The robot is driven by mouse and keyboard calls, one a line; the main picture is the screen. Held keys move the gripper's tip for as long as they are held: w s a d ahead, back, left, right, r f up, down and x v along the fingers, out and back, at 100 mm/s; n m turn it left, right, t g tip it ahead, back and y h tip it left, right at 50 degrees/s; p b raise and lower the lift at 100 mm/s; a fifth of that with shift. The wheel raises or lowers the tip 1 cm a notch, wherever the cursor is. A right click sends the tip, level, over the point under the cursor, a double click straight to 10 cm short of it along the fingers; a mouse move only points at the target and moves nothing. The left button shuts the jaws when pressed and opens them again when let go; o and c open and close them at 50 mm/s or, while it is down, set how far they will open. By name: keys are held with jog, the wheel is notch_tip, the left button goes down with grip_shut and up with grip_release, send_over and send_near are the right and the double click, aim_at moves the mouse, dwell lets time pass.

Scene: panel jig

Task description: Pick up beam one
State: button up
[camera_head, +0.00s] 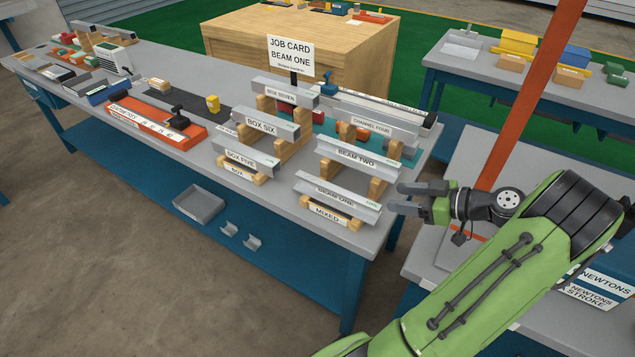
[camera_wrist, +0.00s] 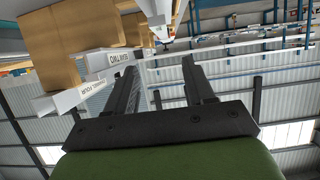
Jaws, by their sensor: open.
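Beam one (camera_head: 322,199), a grey metal profile with a white label, lies on the lowest front level of the right wooden rack, above the MIXED label (camera_head: 327,217). My gripper (camera_head: 399,198) is open and empty just right of the beam's right end, with its fingers pointing left. A small gap seems to separate them, though the depth is hard to judge. In the wrist view my open fingers (camera_wrist: 166,82) have nothing between them.
Beam two (camera_head: 357,154) lies behind and above, with channel four (camera_head: 372,126) further back. Box six (camera_head: 262,127) and box five (camera_head: 250,161) rest on the left rack. The job card (camera_head: 291,56) reads beam one. An orange post (camera_head: 530,95) stands behind my arm.

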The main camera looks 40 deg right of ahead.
aim_at(341, 191)
jog(key=b+x, duration=0.1)
jog(key=x, duration=0.4)
jog(key=b+x, duration=0.1)
jog(key=x, duration=0.4)
jog(key=b+x, duration=0.1)
jog(key=x, duration=0.4)
jog(key=shift+s+a, duration=0.1)
jog(key=shift+a, duration=0.15)
jog(key=shift+r, duration=0.15)
grip_shut()
